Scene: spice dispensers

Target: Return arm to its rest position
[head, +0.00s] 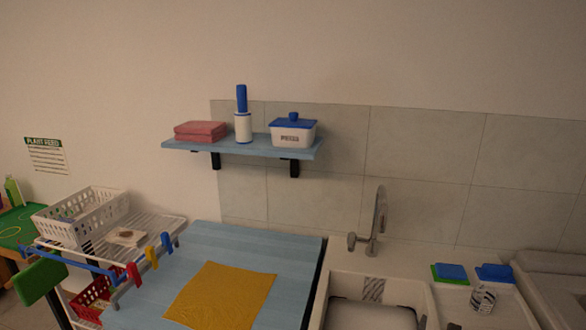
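Neither of my arms shows in the head view, and neither gripper is in it. Whether they are open or shut, and where they are, is hidden from me.
A blue worktop (225,241) bears a yellow cloth (222,296). A wall shelf (180,147) holds red cloths, a blue-and-white roller and a lidded box. A sink (395,290) with a tap (379,222) is right. A rack with a white basket (78,216) and coloured pegs is left.

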